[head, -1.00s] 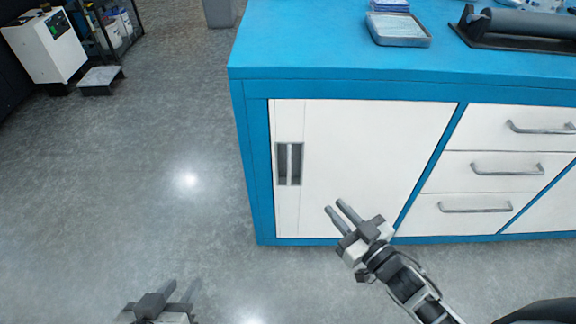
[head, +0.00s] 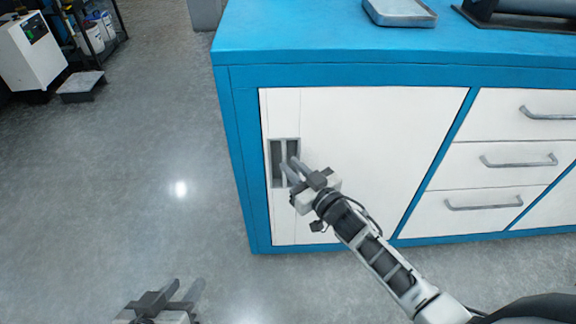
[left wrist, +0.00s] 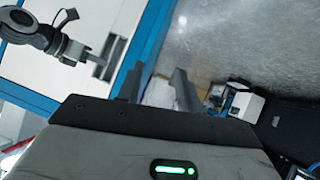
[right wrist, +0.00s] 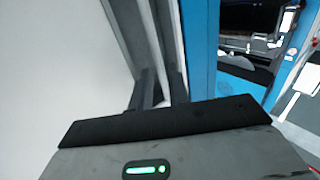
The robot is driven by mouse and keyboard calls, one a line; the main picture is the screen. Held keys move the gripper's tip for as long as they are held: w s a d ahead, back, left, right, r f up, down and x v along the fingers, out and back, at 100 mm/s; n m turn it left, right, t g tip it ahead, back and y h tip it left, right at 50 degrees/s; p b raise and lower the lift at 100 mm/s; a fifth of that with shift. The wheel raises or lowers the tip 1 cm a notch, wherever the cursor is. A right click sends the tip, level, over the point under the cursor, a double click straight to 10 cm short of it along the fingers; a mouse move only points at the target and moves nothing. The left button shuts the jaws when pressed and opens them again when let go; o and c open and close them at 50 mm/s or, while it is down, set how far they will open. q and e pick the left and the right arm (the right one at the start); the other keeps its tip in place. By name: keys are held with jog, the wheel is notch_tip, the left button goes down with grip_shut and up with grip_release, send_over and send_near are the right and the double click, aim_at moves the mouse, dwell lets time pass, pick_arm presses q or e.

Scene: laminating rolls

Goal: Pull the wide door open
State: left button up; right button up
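The wide door (head: 365,150) is a white panel at the left of the blue cabinet, and it sits closed in its frame. Its handle (head: 284,162) is a grey recess with an upright bar near the door's left edge. My right gripper (head: 289,170) is at the handle with its fingers apart, partly covering the recess. In the right wrist view the fingers (right wrist: 161,90) point into the handle area, and the bar runs down toward the gap between them; contact cannot be told. My left gripper (head: 178,291) is open and empty over the floor at the lower left.
The blue worktop (head: 300,35) carries a grey tray (head: 400,12) and a dark roller machine at the back right. Drawers (head: 515,165) with bar handles are right of the door. The floor (head: 170,140) left of the cabinet is clear; a white machine (head: 30,55) stands far left.

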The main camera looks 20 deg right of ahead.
jog(key=shift+x, duration=1.2)
grip_shut()
jog(key=shift+s, duration=0.1)
